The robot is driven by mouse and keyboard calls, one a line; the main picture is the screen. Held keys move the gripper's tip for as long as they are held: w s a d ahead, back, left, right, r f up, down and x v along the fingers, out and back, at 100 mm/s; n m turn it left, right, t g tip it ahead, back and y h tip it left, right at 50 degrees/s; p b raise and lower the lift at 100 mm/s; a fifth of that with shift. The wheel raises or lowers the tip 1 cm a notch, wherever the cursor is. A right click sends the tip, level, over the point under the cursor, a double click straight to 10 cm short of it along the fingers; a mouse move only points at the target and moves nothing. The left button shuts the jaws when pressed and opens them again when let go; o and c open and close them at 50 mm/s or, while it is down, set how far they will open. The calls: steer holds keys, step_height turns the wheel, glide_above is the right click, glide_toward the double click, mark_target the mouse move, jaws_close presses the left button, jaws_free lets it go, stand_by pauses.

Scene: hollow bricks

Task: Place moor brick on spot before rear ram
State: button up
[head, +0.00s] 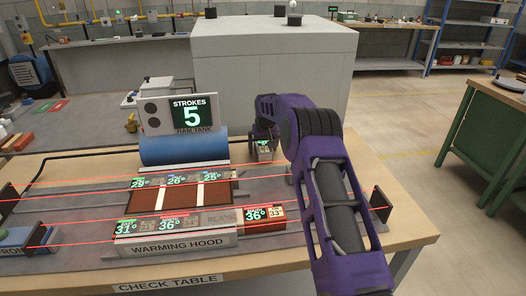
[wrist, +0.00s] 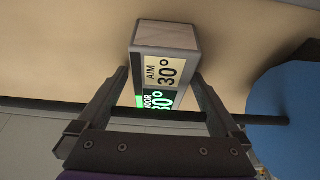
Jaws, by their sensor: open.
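The moor brick (wrist: 157,62) is a grey block with a cream "AIM 30°" label and a dark, green-edged "MOOR 30°" label. In the head view the brick (head: 264,151) stands at the back of the check table, right of the blue ram tank (head: 185,150). My gripper (wrist: 160,80) is open, with one finger on each side of the brick. Gaps seem to show beside it; I cannot tell whether either finger touches. In the head view my arm partly hides the gripper (head: 262,132). I cannot make out which part is the rear ram.
A rear row of labelled bricks (head: 180,181) lies on a brown, white-striped bed. A front row stands along the warming hood (head: 180,245). Red beams cross the table between dark posts (head: 377,204). A "STROKES 5" display (head: 188,115) stands above the tank.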

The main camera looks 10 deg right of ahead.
jaws_close()
stand_by(0.6)
